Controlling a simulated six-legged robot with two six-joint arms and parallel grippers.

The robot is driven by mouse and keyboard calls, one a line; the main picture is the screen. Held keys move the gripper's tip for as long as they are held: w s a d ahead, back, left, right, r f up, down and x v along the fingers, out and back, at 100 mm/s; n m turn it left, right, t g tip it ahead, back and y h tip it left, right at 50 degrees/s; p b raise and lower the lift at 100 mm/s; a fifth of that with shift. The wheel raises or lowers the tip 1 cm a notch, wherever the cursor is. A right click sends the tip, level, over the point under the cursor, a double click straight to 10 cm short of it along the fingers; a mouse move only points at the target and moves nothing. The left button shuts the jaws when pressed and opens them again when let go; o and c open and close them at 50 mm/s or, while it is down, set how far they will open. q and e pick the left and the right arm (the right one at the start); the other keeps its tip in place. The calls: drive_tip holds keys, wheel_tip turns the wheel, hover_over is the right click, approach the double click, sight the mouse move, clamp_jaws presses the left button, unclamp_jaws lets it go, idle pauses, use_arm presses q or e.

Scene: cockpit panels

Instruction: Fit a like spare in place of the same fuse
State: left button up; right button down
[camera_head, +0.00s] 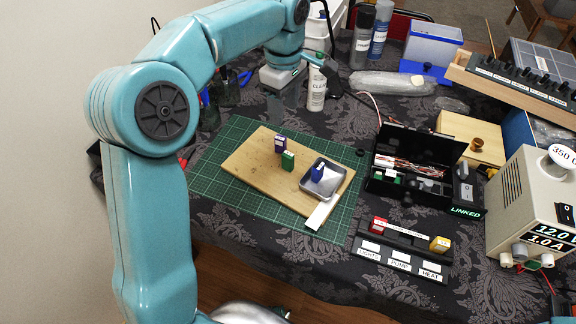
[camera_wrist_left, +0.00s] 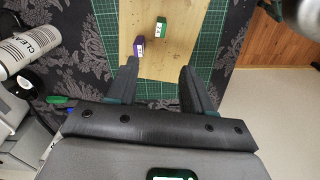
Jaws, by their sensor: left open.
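A purple fuse (camera_head: 280,143) and a green fuse (camera_head: 288,161) stand close together on a wooden board (camera_head: 250,165). A blue fuse (camera_head: 317,172) is in a small metal tray (camera_head: 308,188) on the board. The fuse block (camera_head: 400,262) is labelled LIGHTS, PUMP and HEAT. A red fuse (camera_head: 378,225) is at LIGHTS and a yellow one (camera_head: 440,244) at HEAT; I see no fuse at PUMP. My left gripper (camera_head: 287,106) is open and empty beyond the board. In the left wrist view, its fingers (camera_wrist_left: 160,72) point toward the purple fuse (camera_wrist_left: 139,46) and green fuse (camera_wrist_left: 161,27).
A green cutting mat (camera_head: 225,145) lies under the board. A white strip (camera_head: 322,213) lies at the board's near corner. An open black box (camera_head: 410,175) and a power supply (camera_head: 530,215) stand to the right. A CLEAN bottle (camera_head: 317,90) stands close beside my left gripper.

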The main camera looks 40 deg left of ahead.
use_arm(q)
drive_tip(key=b, duration=0.2)
hover_over(288, 154)
drive_tip(key=f, duration=1)
drive_tip(key=shift+s+a+f, duration=0.1)
drive_tip(key=shift+a+f, duration=0.05)
drive_tip(key=shift+a, duration=0.25)
drive_tip(key=f, duration=0.2)
drive_tip(key=d+f, duration=0.1)
drive_tip(key=f, duration=0.1)
drive_tip(key=shift+f, duration=0.4)
drive_tip(key=shift+a+f, duration=0.1)
drive_tip(key=shift+f, duration=0.4)
clamp_jaws()
